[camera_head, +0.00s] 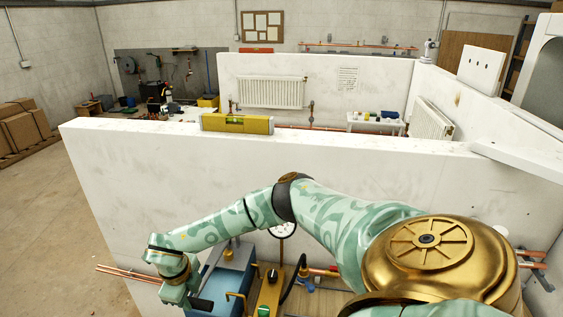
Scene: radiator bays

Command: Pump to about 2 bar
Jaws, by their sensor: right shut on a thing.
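A test pump with a blue tank (232,278) stands low in front of the white wall. Its round white gauge (283,231) is partly hidden by my right arm, and I cannot read the needle. My right gripper (185,298) hangs at the left side of the tank. It is shut on the dark pump handle (203,304), of which only the end shows. A yellow block (270,291) with green and black knobs sits to the right of the tank. My left gripper is not in view.
Copper pipes (128,274) run along the wall's foot. A yellow spirit level (237,124) lies on the wall top. My right arm spans the front of the wall. Radiators and a white bench (376,122) stand beyond. Open floor lies left.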

